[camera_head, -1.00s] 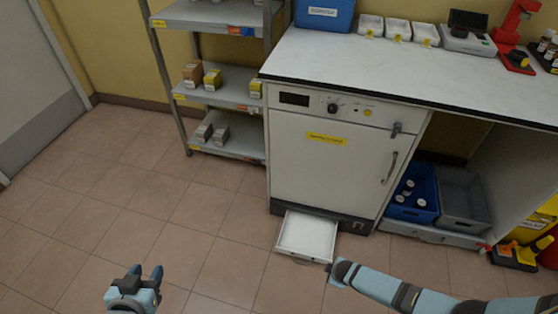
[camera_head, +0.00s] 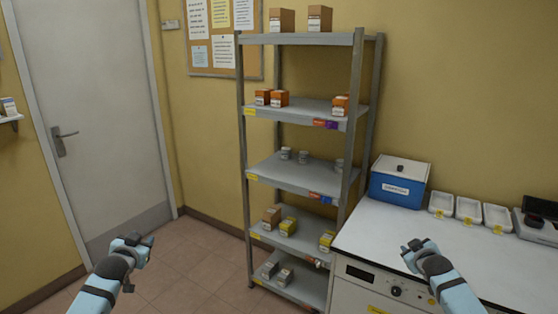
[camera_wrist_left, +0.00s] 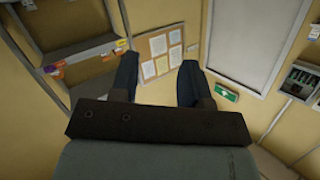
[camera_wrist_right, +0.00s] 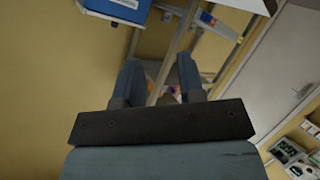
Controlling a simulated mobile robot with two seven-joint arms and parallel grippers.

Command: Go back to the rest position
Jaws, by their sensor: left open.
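My left gripper (camera_head: 142,239) is raised at the lower left of the head view, in front of the door and floor. Its two fingers stand apart in the left wrist view (camera_wrist_left: 158,78), with nothing between them. My right gripper (camera_head: 414,246) is raised at the lower right, in front of the white worktop in the picture. Its fingers also stand apart in the right wrist view (camera_wrist_right: 160,80), and I see nothing held.
A grey metal shelf (camera_head: 300,109) with small boxes and jars stands in the middle. To its right is a worktop (camera_head: 385,232) with a blue box (camera_head: 400,183) and white trays (camera_head: 468,208). A closed door (camera_head: 90,110) is at the left.

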